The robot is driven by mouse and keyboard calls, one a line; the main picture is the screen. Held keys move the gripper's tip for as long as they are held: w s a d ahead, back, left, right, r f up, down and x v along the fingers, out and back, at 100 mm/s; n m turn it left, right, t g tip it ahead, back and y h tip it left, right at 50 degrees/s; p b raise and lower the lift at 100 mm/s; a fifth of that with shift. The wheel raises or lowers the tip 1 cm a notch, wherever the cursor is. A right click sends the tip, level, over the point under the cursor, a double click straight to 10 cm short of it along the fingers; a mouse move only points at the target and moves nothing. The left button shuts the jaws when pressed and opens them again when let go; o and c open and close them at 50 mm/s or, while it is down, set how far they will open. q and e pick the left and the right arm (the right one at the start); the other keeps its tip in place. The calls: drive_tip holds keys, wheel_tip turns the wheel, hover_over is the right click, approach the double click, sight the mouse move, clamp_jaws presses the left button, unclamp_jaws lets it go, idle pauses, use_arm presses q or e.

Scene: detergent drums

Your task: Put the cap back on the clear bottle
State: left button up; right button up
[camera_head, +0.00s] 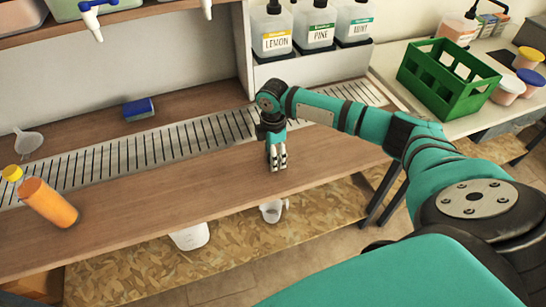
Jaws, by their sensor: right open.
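My right gripper (277,164) points down over the wooden counter (160,215), near its middle. It is open, and nothing shows between its fingers. An orange bottle with a yellow top (48,201) is on the counter at the far left, well away from the gripper. A bottle with pale peach contents and a dark top (459,27) stands at the back right. I cannot tell which bottle is the clear one, and I see no loose cap. My left gripper is not in view.
A slotted metal drain strip (150,150) runs along the counter. A blue sponge (138,109) and a pale funnel (27,143) lie behind it. Labelled bottles (315,30) stand on a rack at the back. A green crate (446,80) and several tubs are at right. The counter's middle is clear.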

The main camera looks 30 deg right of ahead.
drive_tip(key=shift+c, duration=0.4)
drive_tip(key=c, duration=0.7)
drive_tip(key=shift+o, duration=0.2)
drive_tip(key=shift+r, duration=0.1)
drive_tip(key=shift+r, duration=0.55)
wheel_tip(320, 180, up, 2)
drive_tip(key=shift+r, duration=0.1)
drive_tip(key=s+a+r, duration=0.1)
drive_tip(key=s+a, duration=0.8)
drive_tip(key=a, duration=0.4)
drive_tip(key=shift+a+r, duration=0.2)
drive_tip(key=shift+r, duration=0.1)
